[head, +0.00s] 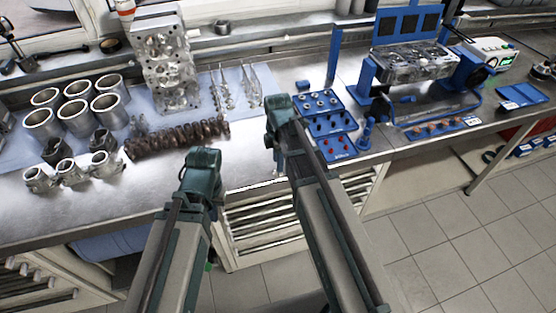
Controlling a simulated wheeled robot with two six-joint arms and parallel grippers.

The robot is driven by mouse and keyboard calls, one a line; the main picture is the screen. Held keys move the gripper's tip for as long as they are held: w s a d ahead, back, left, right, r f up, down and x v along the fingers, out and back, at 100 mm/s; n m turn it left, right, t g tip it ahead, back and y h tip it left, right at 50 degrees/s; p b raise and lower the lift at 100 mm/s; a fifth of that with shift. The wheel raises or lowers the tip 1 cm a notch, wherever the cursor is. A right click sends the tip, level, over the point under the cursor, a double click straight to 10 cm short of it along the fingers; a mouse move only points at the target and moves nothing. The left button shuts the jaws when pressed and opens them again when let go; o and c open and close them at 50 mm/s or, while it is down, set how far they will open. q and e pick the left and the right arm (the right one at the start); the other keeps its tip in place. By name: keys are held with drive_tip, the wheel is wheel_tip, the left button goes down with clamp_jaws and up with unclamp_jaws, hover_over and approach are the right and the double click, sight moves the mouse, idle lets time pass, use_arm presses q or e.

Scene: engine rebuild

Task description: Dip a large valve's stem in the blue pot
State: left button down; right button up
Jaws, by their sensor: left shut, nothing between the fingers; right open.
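A blue tray rack (330,124) stands on the bench, with silver round parts in its rear rows and red ones in front. The silver parts may be valve heads; I cannot tell which are large. A small blue pot-like object (365,138) stands just right of the rack. My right gripper (279,106) is at the rack's left edge, over the bench; its fingers are mostly hidden, and it is open. My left gripper (204,157) is above the front of the bench, well left of the rack; it is shut and empty. I see no valve in either gripper.
A cylinder head (165,70), metal sleeves (76,112), a crankshaft-like part (178,138) and slim metal parts (248,84) occupy the left bench. A blue fixture (366,72) holding an engine part stands right of the rack.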

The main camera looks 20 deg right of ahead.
wheel_tip(320, 180, up, 13)
drive_tip(key=p, duration=1.2)
drive_tip(key=shift+f, duration=0.2)
drive_tip(key=shift+f, duration=0.1)
drive_tip(key=shift+s+a+f, duration=0.1)
drive_tip(key=s+a+f+m+b, duration=0.4)
drive_tip(key=s+a+m, duration=0.1)
drive_tip(key=s+m, duration=0.2)
drive_tip(key=s+a+f+m+h+b, duration=0.1)
drive_tip(key=s+a+f+m+b, duration=0.3)
drive_tip(key=s+m, duration=0.3)
drive_tip(key=shift+a+f+m+b, duration=0.3)
drive_tip(key=shift+a+f+b, duration=0.05)
drive_tip(key=shift+a+b, duration=0.3)
drive_tip(key=shift+c, duration=0.5)
drive_tip(key=shift+s, duration=0.15)
